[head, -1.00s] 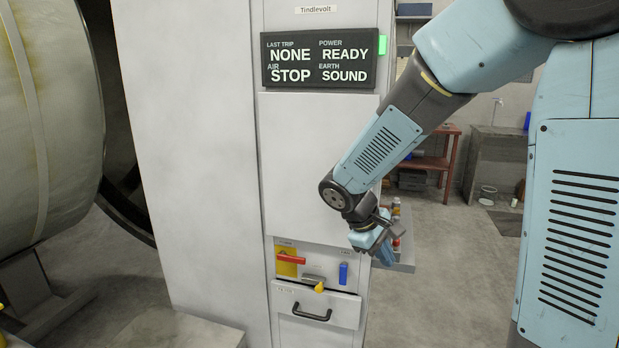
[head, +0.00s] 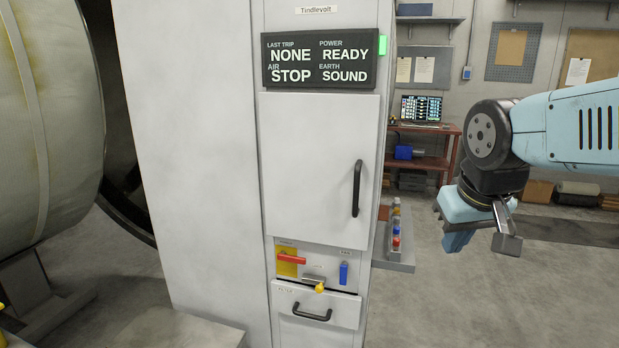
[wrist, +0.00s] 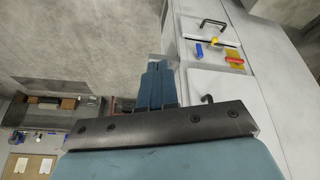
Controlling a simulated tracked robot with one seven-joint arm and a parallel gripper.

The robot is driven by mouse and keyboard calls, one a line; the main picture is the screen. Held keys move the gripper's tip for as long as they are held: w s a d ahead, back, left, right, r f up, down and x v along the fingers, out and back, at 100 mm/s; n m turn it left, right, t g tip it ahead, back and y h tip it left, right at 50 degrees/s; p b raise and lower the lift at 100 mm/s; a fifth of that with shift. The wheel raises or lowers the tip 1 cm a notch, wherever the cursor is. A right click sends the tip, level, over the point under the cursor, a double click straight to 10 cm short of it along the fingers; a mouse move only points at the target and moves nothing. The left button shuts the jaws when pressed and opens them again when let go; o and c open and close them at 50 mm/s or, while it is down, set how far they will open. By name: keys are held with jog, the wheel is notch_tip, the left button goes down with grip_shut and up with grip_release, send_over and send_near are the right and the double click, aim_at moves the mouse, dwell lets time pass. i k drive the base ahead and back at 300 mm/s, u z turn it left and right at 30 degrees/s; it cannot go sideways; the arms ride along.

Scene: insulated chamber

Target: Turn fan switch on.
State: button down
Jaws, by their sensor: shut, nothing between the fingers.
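The control panel on the grey cabinet (head: 192,150) carries a blue upright switch (head: 343,273) at its right, below a small label that is too small to read surely. The blue switch also shows in the wrist view (wrist: 199,50). A red handle (head: 291,258) lies across a yellow plate (head: 287,269) at the panel's left. The display (head: 319,61) reads "AIR STOP" and "POWER READY". My gripper (head: 458,243) hangs in free air to the right of the cabinet, well clear of the panel. Its blue fingers (wrist: 155,85) are together and empty in the wrist view.
A door with a black handle (head: 357,188) is above the panel. A yellow knob (head: 320,287) sits at the panel's lower edge, above a drawer with a black handle (head: 312,312). A side shelf with small bottles (head: 396,240) juts out right of the cabinet. The floor there is clear.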

aim_at(343, 267)
jog(key=z, duration=0.65)
jog(key=i, duration=0.1)
jog(key=u, duration=2.6)
jog(key=k, duration=0.9)
jog(key=z, duration=0.15)
jog(key=i, duration=0.5)
jog(key=z, duration=0.1)
